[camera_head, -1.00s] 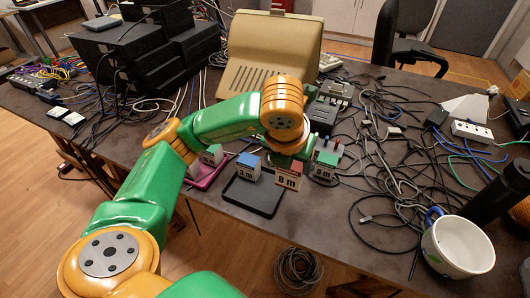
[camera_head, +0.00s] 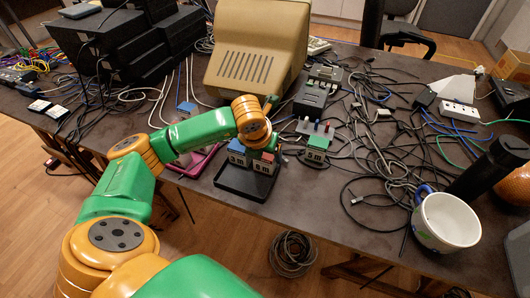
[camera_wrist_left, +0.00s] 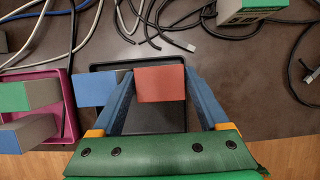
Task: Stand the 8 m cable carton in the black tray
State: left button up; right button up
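The 8 m carton (camera_head: 263,167), with a red top, is upright between the fingers of my left gripper (camera_head: 264,142). The red top (camera_wrist_left: 160,83) also shows in the left wrist view, with a blue finger against each side. It is over the back right part of the black tray (camera_head: 240,192); I cannot tell whether its base touches the tray floor. A blue-topped 3 m carton (camera_head: 238,153) stands in the tray just left of it. The front of the tray is bare. My right gripper is out of view.
A pink tray (camera_wrist_left: 60,77) with cartons lies left of the black tray. A green-topped 5 m carton (camera_head: 315,151) stands to the right. A beige casing (camera_head: 252,60) is behind. Loose cables (camera_head: 375,180) and a white mug (camera_head: 446,222) are to the right.

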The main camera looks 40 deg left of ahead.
pick_arm(q)
jog(key=shift+r, duration=0.35)
jog(key=v, duration=1.1)
jog(key=shift+s+r, duration=0.2)
jog(key=shift+r, duration=0.1)
jog(key=shift+f, duration=0.1)
